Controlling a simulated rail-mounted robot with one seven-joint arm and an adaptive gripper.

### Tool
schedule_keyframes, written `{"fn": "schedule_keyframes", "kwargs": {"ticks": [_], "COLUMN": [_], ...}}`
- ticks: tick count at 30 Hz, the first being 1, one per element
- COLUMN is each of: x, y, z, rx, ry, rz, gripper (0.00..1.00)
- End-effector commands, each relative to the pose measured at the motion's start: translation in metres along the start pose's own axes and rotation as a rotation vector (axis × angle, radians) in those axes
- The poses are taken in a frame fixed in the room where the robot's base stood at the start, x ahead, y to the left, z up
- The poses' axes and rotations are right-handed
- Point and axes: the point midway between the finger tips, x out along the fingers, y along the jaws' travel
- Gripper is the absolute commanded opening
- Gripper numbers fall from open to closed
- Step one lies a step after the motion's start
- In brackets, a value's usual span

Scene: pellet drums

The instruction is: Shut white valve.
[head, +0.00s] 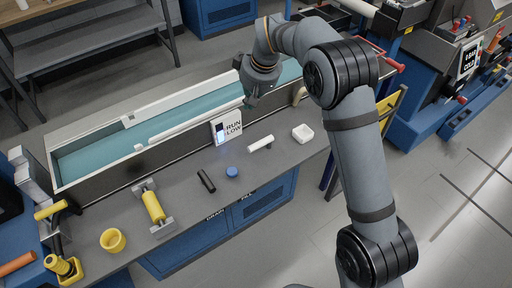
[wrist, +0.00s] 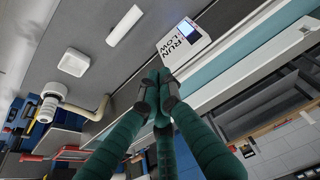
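A white valve-like fitting (wrist: 50,100) with a ridged body sits on a tan pipe at the left of the wrist view. Whether it is open or shut, I cannot tell. In the head view my arm seems to hide it; only a piece of tan pipe (head: 299,96) shows there. My gripper (head: 251,103) hangs over the near edge of the teal trough, apart from the fitting. In the wrist view its three dark green fingers (wrist: 158,90) come together at the tips with nothing between them.
The counter holds a white cylinder (head: 260,144), white dish (head: 303,133), RUN LOW sign (head: 227,126), blue cap (head: 232,171), black bar (head: 206,181), yellow roller (head: 153,207) and yellow cup (head: 113,240). The teal trough (head: 85,160) runs behind them. Grey counter between them is bare.

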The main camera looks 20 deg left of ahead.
Motion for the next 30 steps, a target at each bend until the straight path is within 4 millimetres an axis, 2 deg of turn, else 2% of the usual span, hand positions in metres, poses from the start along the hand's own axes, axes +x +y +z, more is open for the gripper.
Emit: {"fn": "schedule_keyframes", "kwargs": {"ticks": [1,3,7,21,26,30], "x": [0.025,0.034,0.041,0.043,0.061,0.088], "y": [-0.001,-0.002,-0.001,-0.001,-0.002,-0.002], "z": [0.009,0.012,0.015,0.014,0.015,0.015], "rx": [-0.002,-0.002,-0.002,-0.002,-0.002,-0.001], "ry": [0.001,0.001,0.002,0.000,-0.004,-0.005], "rz": [-0.001,-0.001,-0.001,-0.001,-0.002,-0.002], "gripper": [0.00,0.00,0.00,0.00,0.00,0.00]}}
